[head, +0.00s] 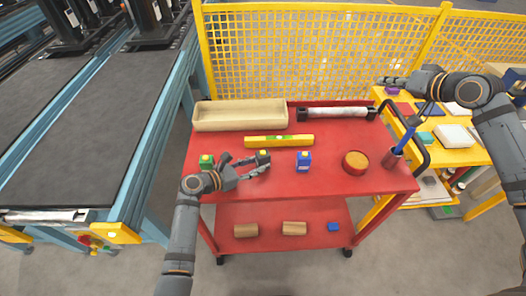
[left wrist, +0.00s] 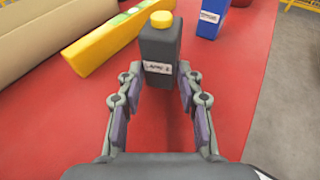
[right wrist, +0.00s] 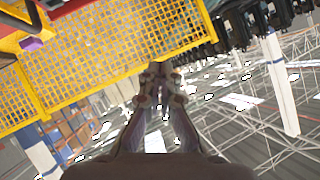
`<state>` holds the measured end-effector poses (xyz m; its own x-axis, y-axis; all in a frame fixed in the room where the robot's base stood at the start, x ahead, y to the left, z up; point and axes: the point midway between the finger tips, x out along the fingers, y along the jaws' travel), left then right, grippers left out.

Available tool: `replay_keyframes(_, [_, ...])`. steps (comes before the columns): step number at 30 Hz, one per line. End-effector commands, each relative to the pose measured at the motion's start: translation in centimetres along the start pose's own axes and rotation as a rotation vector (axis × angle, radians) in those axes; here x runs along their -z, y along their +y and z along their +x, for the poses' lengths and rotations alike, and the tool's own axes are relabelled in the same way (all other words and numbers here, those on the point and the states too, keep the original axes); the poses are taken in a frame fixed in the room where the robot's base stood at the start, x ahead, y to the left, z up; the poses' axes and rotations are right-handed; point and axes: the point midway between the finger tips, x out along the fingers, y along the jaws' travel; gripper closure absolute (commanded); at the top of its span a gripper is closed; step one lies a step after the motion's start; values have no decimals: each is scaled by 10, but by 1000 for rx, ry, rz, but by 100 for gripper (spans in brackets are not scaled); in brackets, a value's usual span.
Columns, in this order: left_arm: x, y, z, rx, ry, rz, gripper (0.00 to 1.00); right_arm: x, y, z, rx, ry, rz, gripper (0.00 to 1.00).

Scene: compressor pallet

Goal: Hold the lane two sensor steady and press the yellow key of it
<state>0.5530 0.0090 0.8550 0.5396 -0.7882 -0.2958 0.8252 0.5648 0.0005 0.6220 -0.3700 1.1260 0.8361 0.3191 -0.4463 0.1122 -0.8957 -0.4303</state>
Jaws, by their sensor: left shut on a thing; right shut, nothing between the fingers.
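The lane two sensor (left wrist: 158,52) is a dark upright box with a white label and a yellow key (left wrist: 162,18) on top. It stands on the red cart and also shows in the head view (head: 262,158). My left gripper (left wrist: 155,85) is shut on it, one finger on each side of its lower part. My right gripper (head: 388,82) is raised at the right, in front of the fence and far from the sensor. In the right wrist view its fingers (right wrist: 160,75) are together with nothing between them.
A green-topped box (head: 206,161) and a blue box (head: 304,161) stand on either side. A yellow level (head: 279,141) and a beige tray (head: 240,116) lie behind. A red round tin (head: 355,162) and a cup of tools (head: 393,158) are at the right of the red cart (head: 330,182).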

Motion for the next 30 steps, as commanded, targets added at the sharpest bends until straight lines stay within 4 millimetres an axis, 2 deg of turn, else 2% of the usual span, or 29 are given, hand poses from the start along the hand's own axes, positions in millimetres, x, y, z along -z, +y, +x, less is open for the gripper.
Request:
replay_keyframes(1, [1, 0, 0, 1, 1, -1, 82, -6, -26, 3, 47, -19, -23, 100])
replay_keyframes(3, [1, 0, 0, 0, 1, -1, 82, -27, -52, 18, 93, -72, -46, 100])
replay_keyframes(8, [0, 0, 0, 0, 0, 0, 82, -79, -85, 61, 130, -200, -63, 100])
replay_keyframes(12, [0, 0, 0, 0, 1, 0, 82, -123, -130, 90, 175, -324, -83, 100])
replay_keyframes(15, [0, 0, 0, 1, 1, -1, 82, -150, -168, 103, 215, -412, -105, 100])
replay_keyframes(18, [1, 0, 0, 1, 1, -1, 82, -172, -205, 109, 256, -491, -128, 100])
replay_keyframes(22, [1, 0, 0, 1, 1, -1, 82, -191, -242, 109, 300, -569, -155, 100])
replay_keyframes(25, [1, 0, 0, 1, 1, -1, 82, -199, -260, 108, 319, -604, -170, 100])
replay_keyframes(30, [1, 0, 0, 1, 1, -1, 82, -204, -269, 106, 329, -627, -179, 100])
